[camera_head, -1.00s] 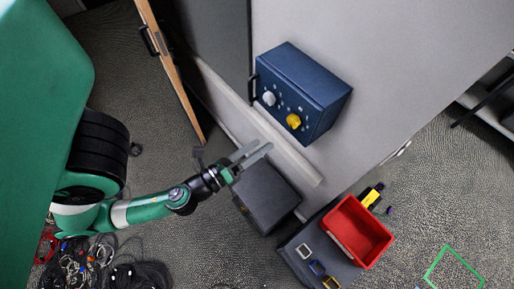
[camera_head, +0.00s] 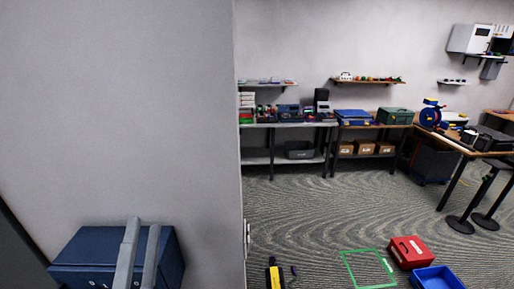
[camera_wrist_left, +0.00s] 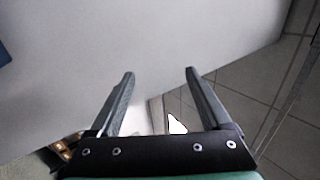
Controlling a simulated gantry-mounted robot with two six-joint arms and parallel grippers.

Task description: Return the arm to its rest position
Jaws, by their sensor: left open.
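My left gripper (camera_head: 143,226) shows at the bottom left of the head view, its two grey fingers pointing up in front of a dark blue box. The fingers are parallel with a gap between them. In the left wrist view the gripper (camera_wrist_left: 160,73) is open and empty, fingers apart before a plain pale surface. The rest of my left arm is outside the head view. My right arm and gripper show in neither view.
The dark blue box (camera_head: 95,247) stands by a large grey wall panel (camera_head: 120,110). On the floor at right are a green square outline (camera_head: 345,268), a red bin (camera_head: 408,252) and a blue bin (camera_head: 438,279). Workbenches stand along the far wall; patterned floor between is open.

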